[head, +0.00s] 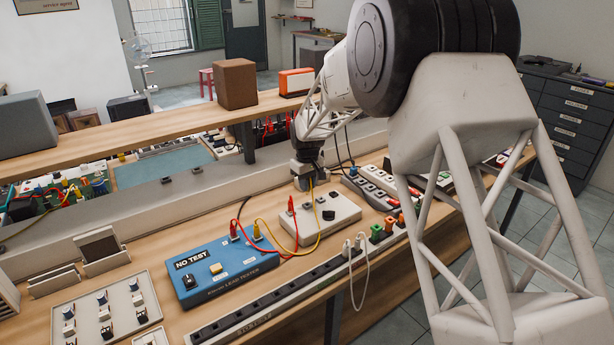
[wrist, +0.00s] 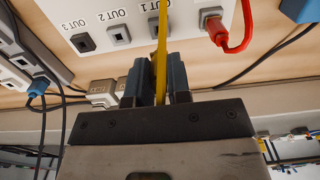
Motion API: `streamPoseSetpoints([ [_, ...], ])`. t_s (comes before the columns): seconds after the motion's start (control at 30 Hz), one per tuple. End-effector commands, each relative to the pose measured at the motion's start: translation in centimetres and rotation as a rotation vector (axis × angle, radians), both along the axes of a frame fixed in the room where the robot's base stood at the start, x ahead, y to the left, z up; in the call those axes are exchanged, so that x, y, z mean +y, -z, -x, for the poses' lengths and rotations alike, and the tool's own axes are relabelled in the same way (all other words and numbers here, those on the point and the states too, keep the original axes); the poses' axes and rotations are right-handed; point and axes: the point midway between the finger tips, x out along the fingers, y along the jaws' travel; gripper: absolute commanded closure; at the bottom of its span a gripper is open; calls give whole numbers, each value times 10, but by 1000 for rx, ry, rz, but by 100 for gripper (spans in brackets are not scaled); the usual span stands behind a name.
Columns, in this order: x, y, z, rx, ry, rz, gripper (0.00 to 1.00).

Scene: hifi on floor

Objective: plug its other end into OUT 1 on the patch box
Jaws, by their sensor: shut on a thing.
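The patch box is the cream box (head: 325,219) in the middle of the bench. In the wrist view its face (wrist: 185,40) shows sockets marked OUT 1 (wrist: 149,29), OUT 2 (wrist: 119,34) and OUT 3 (wrist: 82,43). A red plug (wrist: 212,27) sits in the socket right of OUT 1. A yellow lead (head: 318,228) runs from the blue tester (head: 222,268) to my gripper (head: 305,178). In the wrist view my gripper (wrist: 157,88) is shut on the yellow lead (wrist: 161,50), which passes across OUT 1. The gripped plug is hidden between the fingers.
A black power strip (head: 270,300) with white plugs runs along the bench's front. A grey strip box (head: 372,192) stands right of the patch box. A raised wooden shelf (head: 150,132) crosses behind. Dark cables hang near my gripper.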

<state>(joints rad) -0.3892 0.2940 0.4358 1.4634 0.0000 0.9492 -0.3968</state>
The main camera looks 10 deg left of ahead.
Motion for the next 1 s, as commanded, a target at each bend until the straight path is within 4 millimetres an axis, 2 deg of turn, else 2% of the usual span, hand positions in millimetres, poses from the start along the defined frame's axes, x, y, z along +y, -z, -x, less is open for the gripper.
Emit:
streamPoseSetpoints([
  [0.2, 0, 19, 0, 0, 0, 0, 100],
  [0.4, 0, 29, 0, -1, 0, -1, 100],
  [1.0, 0, 31, 0, -1, 0, -1, 100],
])
